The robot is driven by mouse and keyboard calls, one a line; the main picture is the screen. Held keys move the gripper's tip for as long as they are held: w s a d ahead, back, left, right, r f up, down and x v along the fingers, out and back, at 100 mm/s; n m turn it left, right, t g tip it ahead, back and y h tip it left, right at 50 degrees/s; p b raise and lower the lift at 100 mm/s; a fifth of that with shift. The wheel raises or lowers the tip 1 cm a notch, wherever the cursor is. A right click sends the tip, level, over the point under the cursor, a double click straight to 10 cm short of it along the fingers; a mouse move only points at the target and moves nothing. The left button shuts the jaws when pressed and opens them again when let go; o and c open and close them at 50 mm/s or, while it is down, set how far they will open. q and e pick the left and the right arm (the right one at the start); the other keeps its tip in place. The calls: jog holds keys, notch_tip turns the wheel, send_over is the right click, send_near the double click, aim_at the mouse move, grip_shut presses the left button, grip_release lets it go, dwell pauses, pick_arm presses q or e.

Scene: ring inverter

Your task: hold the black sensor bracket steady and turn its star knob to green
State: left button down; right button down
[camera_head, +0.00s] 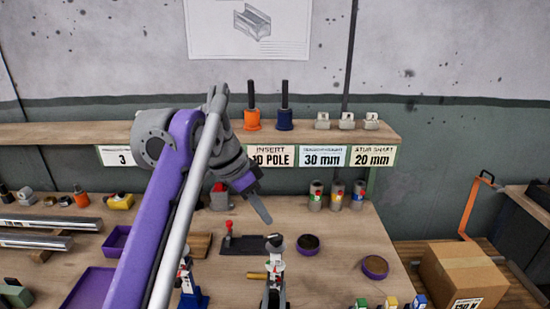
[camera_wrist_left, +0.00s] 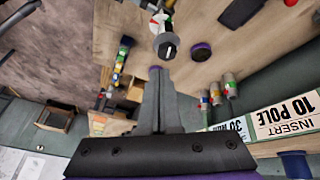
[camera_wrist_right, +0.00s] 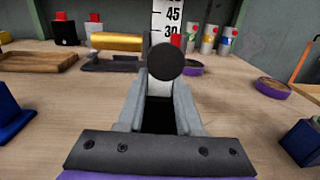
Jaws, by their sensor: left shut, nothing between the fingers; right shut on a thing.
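The black sensor bracket stands upright on the bench, with a dark round knob (camera_head: 275,242) on top and a white post with coloured marks (camera_head: 276,263). In the left wrist view the knob (camera_wrist_left: 166,46) bears a white line; its star shape cannot be made out. In the right wrist view a dark disc (camera_wrist_right: 166,61) stands before a white scale plate (camera_wrist_right: 165,17) with a red mark. My right gripper (camera_wrist_right: 160,88) is shut on the bracket from the front. My left gripper (camera_head: 267,220) is shut and empty, its tips just above and left of the knob, apparently apart from it.
A blue-based stand (camera_head: 190,298) is left of the bracket. A black plate with a red-topped post (camera_head: 245,244) lies behind. Round purple-rimmed dishes (camera_head: 307,245) (camera_head: 375,267) are to the right. Three canisters (camera_head: 337,195) stand at the back, below the shelf (camera_head: 350,132).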

aim_at(273, 243)
pick_arm(q)
jog(key=shift+s+f, duration=0.15)
jog(key=shift+f, duration=0.9)
jog(key=shift+s+f, duration=0.2)
jog(key=shift+f, duration=0.9)
jog(key=shift+s+f, duration=0.15)
jog(key=shift+f, duration=0.9)
jog(key=shift+w+d+f, duration=0.1)
jog(key=shift+w+d, duration=0.3)
jog(key=shift+w, duration=0.15)
jog(key=shift+w+a, duration=0.25)
jog(key=shift+w+a+f, duration=0.1)
jog(key=shift+w+a, duration=0.05)
jog(key=shift+w, duration=0.15)
jog(key=shift+w, duration=0.1)
jog(key=shift+a, duration=0.2)
jog(key=shift+a, duration=0.25)
notch_tip(273, 243, up, 6)
jog(key=shift+w, duration=0.25)
